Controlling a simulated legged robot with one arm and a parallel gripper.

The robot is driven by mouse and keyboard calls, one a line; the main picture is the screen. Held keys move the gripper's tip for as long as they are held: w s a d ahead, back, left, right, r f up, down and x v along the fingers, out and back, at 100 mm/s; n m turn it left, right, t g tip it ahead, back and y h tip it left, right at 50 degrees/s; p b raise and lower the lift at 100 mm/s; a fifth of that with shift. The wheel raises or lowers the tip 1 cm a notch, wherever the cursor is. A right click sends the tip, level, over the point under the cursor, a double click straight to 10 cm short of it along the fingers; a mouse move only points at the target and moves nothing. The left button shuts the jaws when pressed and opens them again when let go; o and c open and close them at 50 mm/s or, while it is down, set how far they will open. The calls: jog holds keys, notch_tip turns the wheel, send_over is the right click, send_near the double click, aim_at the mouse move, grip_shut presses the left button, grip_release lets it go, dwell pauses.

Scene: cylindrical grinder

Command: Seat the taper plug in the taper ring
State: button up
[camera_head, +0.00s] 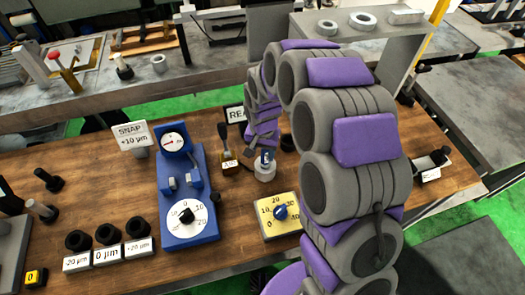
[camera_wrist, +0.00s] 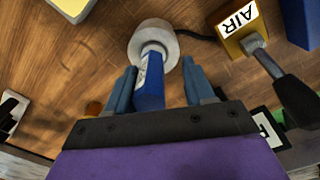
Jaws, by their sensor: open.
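On the far bench, a small dark-topped plug (camera_head: 123,67) stands left of a light grey ring (camera_head: 158,62), apart from it. They look like the taper plug and taper ring, but I cannot be sure. My gripper (camera_wrist: 158,64) is open in the wrist view, away from both. Its fingers stand either side of a blue, labelled upright piece (camera_wrist: 150,85), which rises from a round grey base (camera_wrist: 141,47). This piece also shows on the near wooden bench in the head view (camera_head: 265,168). Finger contact with it is unclear.
An AIR block (camera_wrist: 240,30) with a black lever (camera_wrist: 290,95) stands right of my gripper. A yellow dial block (camera_head: 279,216) and a blue gauge stand (camera_head: 187,195) are on the near bench. Green floor separates the benches.

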jog(key=shift+d+r, duration=0.15)
jog(key=shift+d, duration=0.35)
jog(key=shift+d+r, duration=0.2)
jog(key=shift+r, duration=0.05)
jog(key=r+p, duration=0.1)
jog(key=r, duration=0.6)
jog(key=r+p, duration=0.1)
jog(key=r, duration=0.2)
jog(key=shift+a+r+p, duration=0.35)
jog(key=shift+r, duration=0.05)
jog(key=shift+d+r, duration=0.3)
jog(key=shift+r, duration=0.05)
jog(key=shift+s+d+r, duration=0.2)
jog(key=shift+s+d, duration=0.05)
jog(key=shift+s, duration=0.1)
jog(key=s+d+r+n, duration=0.1)
jog(key=s+d, duration=0.3)
jog(key=s, duration=0.6)
jog(key=s+d+r+n+g, duration=0.1)
jog(key=s+d+r, duration=0.3)
jog(key=s, duration=0.7)
jog(key=s+d+r+g, duration=0.1)
jog(key=s+d+r, duration=0.2)
jog(key=s, duration=0.7)
jog(key=shift+s+d+n, duration=0.35)
jog(key=shift+d+n, duration=0.05)
jog(key=shift+d, duration=0.7)
